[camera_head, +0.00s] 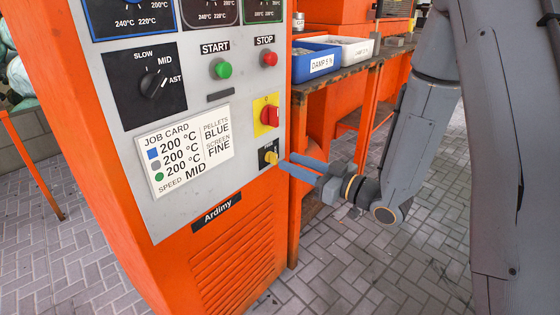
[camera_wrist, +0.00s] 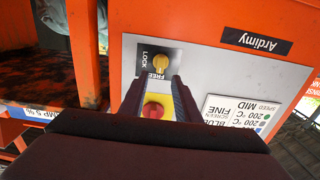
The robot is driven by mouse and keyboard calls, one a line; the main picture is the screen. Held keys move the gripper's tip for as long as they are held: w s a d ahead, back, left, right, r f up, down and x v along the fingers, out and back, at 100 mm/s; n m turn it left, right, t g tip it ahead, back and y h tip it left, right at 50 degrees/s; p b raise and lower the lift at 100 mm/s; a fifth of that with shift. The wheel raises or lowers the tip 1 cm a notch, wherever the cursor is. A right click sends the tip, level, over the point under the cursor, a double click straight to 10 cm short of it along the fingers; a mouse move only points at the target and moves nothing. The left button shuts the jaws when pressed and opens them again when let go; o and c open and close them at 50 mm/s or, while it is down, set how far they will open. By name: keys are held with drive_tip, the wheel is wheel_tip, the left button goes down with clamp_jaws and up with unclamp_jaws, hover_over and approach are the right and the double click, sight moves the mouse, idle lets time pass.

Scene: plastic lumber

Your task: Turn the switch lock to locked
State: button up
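The switch lock is a yellow knob (camera_head: 271,158) on a small black plate at the lower right of the grey panel. In the wrist view the yellow knob (camera_wrist: 161,62) lies just beyond my fingertips, with LOCK at its left and FREE below it. The knob's long axis runs roughly up and down there, with its lower end toward FREE. My gripper (camera_head: 286,159) is open, its tips very close to the knob at its right. In the wrist view my gripper (camera_wrist: 157,84) has an empty gap between the fingers. I cannot tell whether a tip touches the knob.
A red switch on a yellow plate (camera_head: 268,115) is just above the lock. The green START button (camera_head: 221,69), red STOP button (camera_head: 269,58) and speed dial (camera_head: 152,84) are higher. A blue bin (camera_head: 316,63) and white bin (camera_head: 347,48) stand on a bench to the right.

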sight(277, 156)
drive_tip(key=shift+b+x, duration=0.3)
drive_tip(key=shift+x, duration=2.3)
clamp_jaws()
